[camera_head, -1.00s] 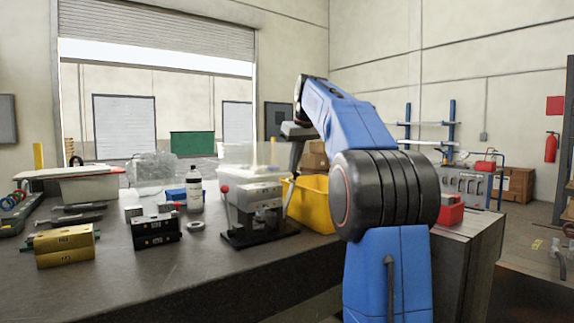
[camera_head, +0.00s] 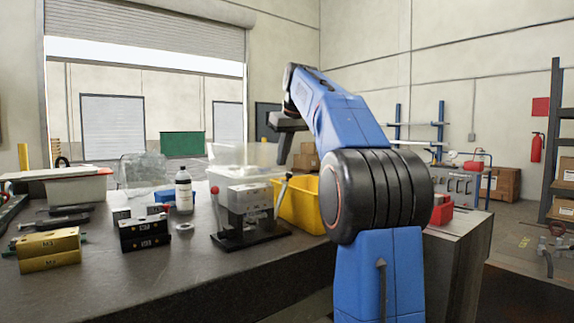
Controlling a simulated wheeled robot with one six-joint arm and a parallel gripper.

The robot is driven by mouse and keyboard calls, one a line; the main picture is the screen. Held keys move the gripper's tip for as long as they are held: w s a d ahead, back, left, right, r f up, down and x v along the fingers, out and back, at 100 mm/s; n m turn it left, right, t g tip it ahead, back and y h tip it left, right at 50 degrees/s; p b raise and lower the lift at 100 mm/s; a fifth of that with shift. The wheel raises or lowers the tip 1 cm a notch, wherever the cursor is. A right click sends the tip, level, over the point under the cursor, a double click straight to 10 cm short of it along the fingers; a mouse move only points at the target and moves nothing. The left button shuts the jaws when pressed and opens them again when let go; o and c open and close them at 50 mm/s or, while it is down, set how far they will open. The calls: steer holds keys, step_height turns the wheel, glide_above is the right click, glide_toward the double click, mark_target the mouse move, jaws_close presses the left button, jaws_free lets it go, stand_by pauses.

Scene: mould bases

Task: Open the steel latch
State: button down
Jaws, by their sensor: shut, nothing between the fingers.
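A steel mould block (camera_head: 250,199) stands upright on a black base plate (camera_head: 262,238) near the middle of the bench. A lever with a red knob (camera_head: 214,190) rises at its left side. I cannot tell which of these parts is the steel latch. My gripper (camera_head: 283,157) points down above and behind the steel block's right side, apart from the levers. It is shut and empty; its fingertips are small and partly unclear.
A brass block (camera_head: 49,250) and a black block (camera_head: 144,232) stand to the left. A bottle (camera_head: 184,192) and a yellow bin (camera_head: 301,205) stand farther back, the bin close behind the lever. The bench front (camera_head: 180,280) is bare.

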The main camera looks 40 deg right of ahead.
steer(key=v, duration=0.9)
steer(key=shift+d, duration=0.5)
steer(key=shift+r, duration=0.1)
steer(key=s+a+f, duration=1.2)
steer(key=a+f, duration=0.5)
steer(key=s+a+f, duration=0.2)
steer(key=s+f, duration=0.5)
steer(key=f, duration=0.3)
steer(key=s+a+f, duration=0.3)
steer(key=s+f, duration=0.4)
steer(key=f, duration=0.4)
steer(key=s+a+f, duration=0.3)
steer(key=s+f, duration=0.4)
steer(key=f, duration=0.4)
steer(key=shift+y, duration=0.3)
steer(key=shift+s, duration=0.15)
